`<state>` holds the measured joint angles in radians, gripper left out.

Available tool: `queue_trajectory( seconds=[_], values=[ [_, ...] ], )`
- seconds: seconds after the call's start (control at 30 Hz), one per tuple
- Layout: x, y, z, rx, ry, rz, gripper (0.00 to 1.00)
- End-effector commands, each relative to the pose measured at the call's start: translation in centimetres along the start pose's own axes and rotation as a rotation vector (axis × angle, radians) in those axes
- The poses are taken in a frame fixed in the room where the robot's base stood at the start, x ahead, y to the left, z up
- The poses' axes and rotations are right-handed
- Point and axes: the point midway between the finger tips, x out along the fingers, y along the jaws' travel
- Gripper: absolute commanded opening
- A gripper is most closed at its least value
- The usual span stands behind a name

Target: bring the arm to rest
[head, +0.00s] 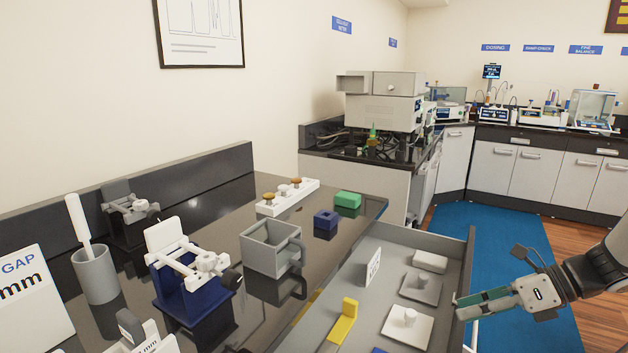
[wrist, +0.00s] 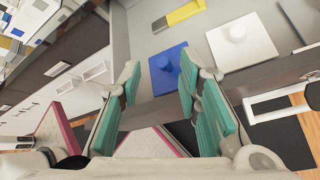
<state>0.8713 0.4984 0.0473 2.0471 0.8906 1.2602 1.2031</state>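My gripper (head: 462,304) is at the right of the head view, with its teal fingers pointing left toward the front edge of an open grey drawer (head: 452,248). In the wrist view my gripper (wrist: 158,75) has its two teal-padded fingers spread apart, with nothing held between them. The drawer's front wall (wrist: 152,112) shows behind and between the fingers. I cannot tell whether a finger touches the drawer. My forearm extends off the right edge of the head view.
The drawer holds white and grey knobbed plates (head: 408,322), a yellow block (head: 342,322) and a blue knobbed plate (wrist: 165,70). A drawer handle (wrist: 285,104) sticks out near the fingers. On the black counter stand a grey bin (head: 270,248) and a blue-and-white fixture (head: 185,285). Blue floor mat (head: 510,238) is clear.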

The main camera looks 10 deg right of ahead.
Motion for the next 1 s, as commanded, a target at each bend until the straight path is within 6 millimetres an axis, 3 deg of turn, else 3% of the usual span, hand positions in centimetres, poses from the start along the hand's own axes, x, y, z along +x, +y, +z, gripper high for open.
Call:
queue_trajectory(
  seconds=[0.03,0.2,0.5,0.8,1.0],
  values=[
    [0.0,2.6,1.2,-0.12,0.065,0.003,0.31],
    [0.2,9.7,2.7,-0.521,0.267,0.035,0.31],
    [-1.2,20.6,2.9,-1.239,0.583,0.131,0.31],
    [-4.4,28.6,1.4,-1.952,0.87,0.257,0.31],
    [-6.5,31.8,0.4,-2.346,1.034,0.335,0.31]
  ],
)
